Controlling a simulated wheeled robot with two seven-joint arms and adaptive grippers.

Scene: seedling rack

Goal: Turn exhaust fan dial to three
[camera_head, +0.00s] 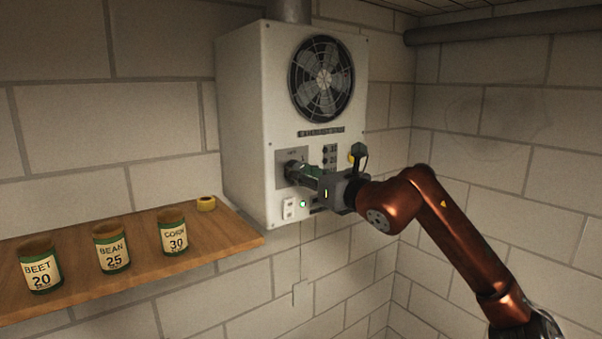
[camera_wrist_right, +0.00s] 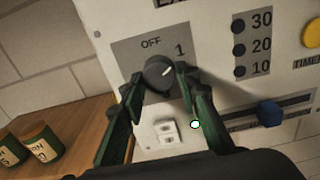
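The exhaust fan dial (camera_wrist_right: 158,72) is a dark round knob on a grey plate, under the fan in the white wall box (camera_head: 243,120). Its white mark points up and right, roughly toward the printed 1. OFF is printed above it; the other markings are hidden behind my right gripper. My right gripper (camera_head: 301,171) reaches the dial from the right in the head view. In the right wrist view its green fingers (camera_wrist_right: 160,78) flank the dial, their tips appearing to touch its sides. My left gripper is out of view.
Right of the dial are buttons marked 30, 20 and 10 (camera_wrist_right: 238,47), a yellow timer knob (camera_wrist_right: 312,32) and a blue slider knob (camera_wrist_right: 270,113). A white switch (camera_wrist_right: 166,131) and a lit green lamp (camera_head: 303,204) sit below. A wooden shelf (camera_head: 130,275) holds labelled cans at left.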

